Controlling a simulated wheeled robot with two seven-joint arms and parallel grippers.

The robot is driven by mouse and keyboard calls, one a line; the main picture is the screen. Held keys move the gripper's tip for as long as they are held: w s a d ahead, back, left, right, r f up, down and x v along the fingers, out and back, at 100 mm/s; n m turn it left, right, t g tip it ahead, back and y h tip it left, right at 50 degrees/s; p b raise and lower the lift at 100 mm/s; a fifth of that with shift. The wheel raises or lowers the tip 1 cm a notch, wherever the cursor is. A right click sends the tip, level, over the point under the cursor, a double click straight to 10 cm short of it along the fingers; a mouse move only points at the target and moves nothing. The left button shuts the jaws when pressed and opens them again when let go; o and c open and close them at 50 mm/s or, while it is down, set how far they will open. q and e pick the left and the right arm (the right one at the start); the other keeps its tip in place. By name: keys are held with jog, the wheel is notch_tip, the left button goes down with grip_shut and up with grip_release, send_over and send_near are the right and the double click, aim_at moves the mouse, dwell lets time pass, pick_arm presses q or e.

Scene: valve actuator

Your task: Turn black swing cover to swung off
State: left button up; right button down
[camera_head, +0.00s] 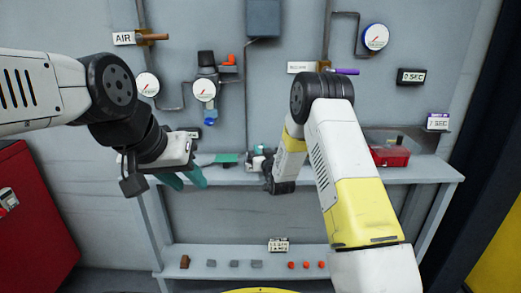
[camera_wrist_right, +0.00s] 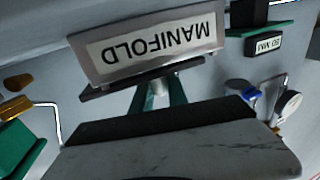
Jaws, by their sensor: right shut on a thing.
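In the right wrist view a dark flat plate (camera_wrist_right: 100,91), which looks like the black swing cover, lies along the lower edge of an upside-down MANIFOLD sign (camera_wrist_right: 150,45). The green fingers of my right gripper (camera_wrist_right: 158,88) reach up to this plate and are shut on it. The fingertips are partly hidden by the plate. In the head view my right gripper is beside the shelf's middle, and my arm hides much of that spot. My left gripper (camera_head: 184,181) hangs at the left end of the shelf, its teal fingers apart and empty.
A grey shelf (camera_head: 425,170) runs along the wall, with a red box (camera_head: 390,156) at right. Gauges (camera_head: 204,90), pipes and labels are on the wall above. Small parts lie on the lower shelf (camera_head: 220,255). A red cabinet (camera_head: 35,225) stands at left.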

jog(key=shift+d, duration=0.15)
jog(key=s+d+n+g+y, duration=0.1)
jog(key=y, duration=0.1)
jog(key=d+n+g+y, duration=0.1)
jog(key=n+y, duration=0.1)
jog(key=s+d+n+g+y, duration=0.1)
jog(key=n+y, duration=0.1)
jog(key=y, duration=0.1)
jog(key=shift+s+g, duration=0.3)
jog(key=shift+g, duration=0.1)
jog(key=d+n+g+y, duration=0.1)
jog(key=n+g+y, duration=0.1)
jog(key=s+d+n+g+y, duration=0.1)
jog(key=d+n+g+y, duration=0.1)
jog(key=g, duration=0.1)
jog(key=shift+s+n, duration=0.1)
jog(key=shift+n, duration=0.2)
jog(key=shift+d, duration=1.3)
jog(key=shift+d+r, duration=0.1)
jog(key=shift+d, duration=0.75)
jog(key=shift+w+d, duration=0.1)
jog(key=shift+w, duration=0.15)
jog(key=shift+r, duration=0.1)
jog(key=c, duration=1.3)
grip_release()
jog(key=shift+w, duration=0.1)
